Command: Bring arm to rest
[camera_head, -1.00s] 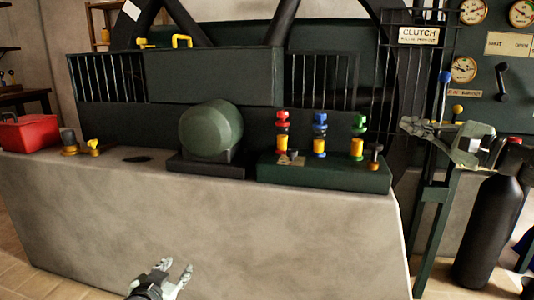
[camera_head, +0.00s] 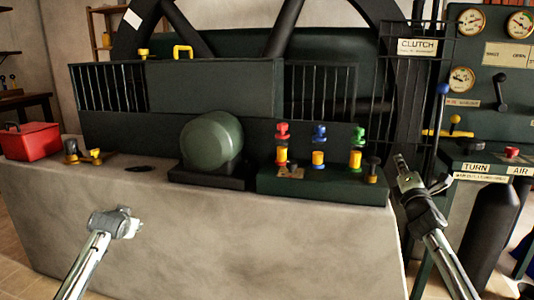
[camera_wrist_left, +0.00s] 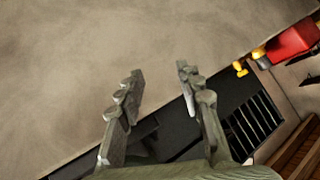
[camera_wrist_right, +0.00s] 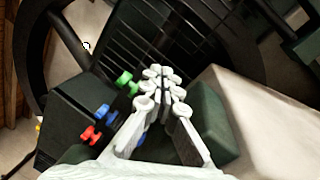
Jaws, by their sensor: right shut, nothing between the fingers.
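My right gripper (camera_head: 402,168) is raised at the right end of the stone block, with its arm coming up from the lower right. In the right wrist view its fingers (camera_wrist_right: 163,75) are together with nothing between them. My left gripper (camera_head: 128,224) is in front of the block's face at the left, its arm rising from the lower left. In the left wrist view its fingers (camera_wrist_left: 160,76) stand apart and empty.
The stone block (camera_head: 230,230) carries a red toolbox (camera_head: 31,142), a green rounded housing (camera_head: 211,141) and a dark stand (camera_head: 325,186) with red, blue and green valves. At right are the clutch sign (camera_head: 417,47), gauges (camera_head: 461,79) and a black cylinder (camera_head: 487,225).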

